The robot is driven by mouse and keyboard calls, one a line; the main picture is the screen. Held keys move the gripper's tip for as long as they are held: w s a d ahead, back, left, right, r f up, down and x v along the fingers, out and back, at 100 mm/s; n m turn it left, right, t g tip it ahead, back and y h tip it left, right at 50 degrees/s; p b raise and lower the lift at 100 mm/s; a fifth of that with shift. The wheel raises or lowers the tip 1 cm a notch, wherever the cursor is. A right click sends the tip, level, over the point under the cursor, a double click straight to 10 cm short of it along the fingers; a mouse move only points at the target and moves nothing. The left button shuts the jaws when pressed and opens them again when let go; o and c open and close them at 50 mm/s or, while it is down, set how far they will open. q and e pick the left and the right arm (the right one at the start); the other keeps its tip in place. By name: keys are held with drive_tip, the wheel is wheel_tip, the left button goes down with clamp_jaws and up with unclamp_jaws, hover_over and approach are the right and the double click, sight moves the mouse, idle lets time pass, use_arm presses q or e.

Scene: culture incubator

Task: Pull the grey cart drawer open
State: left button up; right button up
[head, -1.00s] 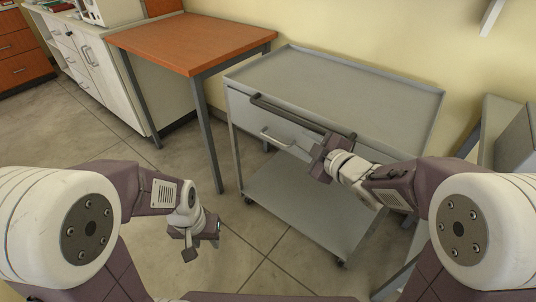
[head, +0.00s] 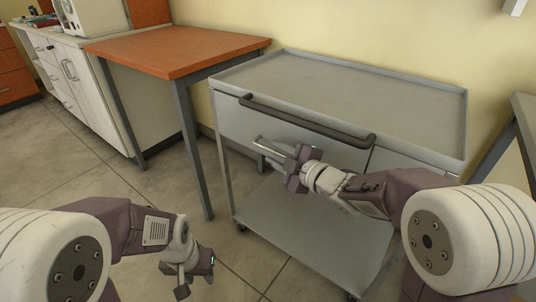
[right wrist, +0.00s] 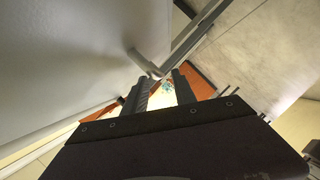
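The grey cart (head: 350,95) stands against the wall with its drawer (head: 238,122) looking shut, its front flush with the frame. The drawer's light metal handle (head: 268,144) sticks out from the front. My right gripper (head: 284,164) is at the handle, partly covering it in the head view. In the right wrist view, its two dark fingers (right wrist: 162,88) are apart, with the handle (right wrist: 143,64) just at their tips; I cannot tell whether they touch. My left gripper (head: 184,284) hangs low over the floor, away from the cart; its finger opening is unclear.
A dark push bar (head: 305,124) runs across the cart's front, above the drawer handle. An orange-topped table (head: 178,50) stands left of the cart. The cart's lower shelf (head: 310,235) looks empty. Floor (head: 110,180) is clear to the left.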

sight(272, 151)
drive_tip(key=b+x, duration=0.1)
drive_tip(key=x, duration=0.3)
clamp_jaws()
drive_tip(key=shift+f, duration=0.1)
idle(1.3)
